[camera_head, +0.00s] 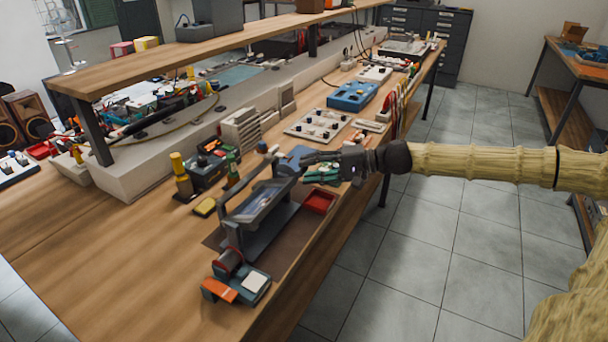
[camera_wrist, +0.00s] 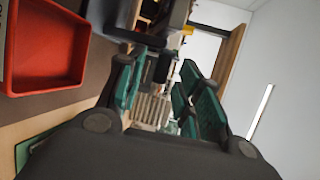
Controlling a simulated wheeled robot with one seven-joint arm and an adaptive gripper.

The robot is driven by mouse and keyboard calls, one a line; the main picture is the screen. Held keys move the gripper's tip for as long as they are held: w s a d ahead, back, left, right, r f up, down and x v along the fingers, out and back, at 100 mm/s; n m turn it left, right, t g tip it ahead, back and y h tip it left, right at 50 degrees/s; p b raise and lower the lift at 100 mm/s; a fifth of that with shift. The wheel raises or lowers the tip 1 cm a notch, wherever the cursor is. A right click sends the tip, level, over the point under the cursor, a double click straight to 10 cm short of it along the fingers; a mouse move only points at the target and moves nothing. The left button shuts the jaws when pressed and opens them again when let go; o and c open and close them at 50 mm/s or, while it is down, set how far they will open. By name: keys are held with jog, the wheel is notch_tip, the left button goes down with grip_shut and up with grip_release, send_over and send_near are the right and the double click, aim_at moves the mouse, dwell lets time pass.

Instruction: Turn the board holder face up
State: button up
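The board holder (camera_head: 262,204) is a grey frame carried between uprights on the workbench, in the middle of the head view. Its pale panel is tilted, not level. A blue-grey part (camera_head: 293,160) stands at its far end. My gripper (camera_head: 308,166), with green finger pads, is at that far end, reaching in from the right. In the wrist view my gripper (camera_wrist: 157,68) has its fingers spread, with a dark post-like part (camera_wrist: 163,66) seen in the gap. Whether the fingers touch it cannot be told.
A red tray (camera_head: 320,201) lies right of the holder and shows in the wrist view (camera_wrist: 42,50). Boxes and a yellow-topped bottle (camera_head: 181,176) stand left. The wooden bench (camera_head: 110,265) is clear at near left.

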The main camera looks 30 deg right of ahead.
jog(key=shift+b+x, duration=0.4)
jog(key=shift+x, duration=0.65)
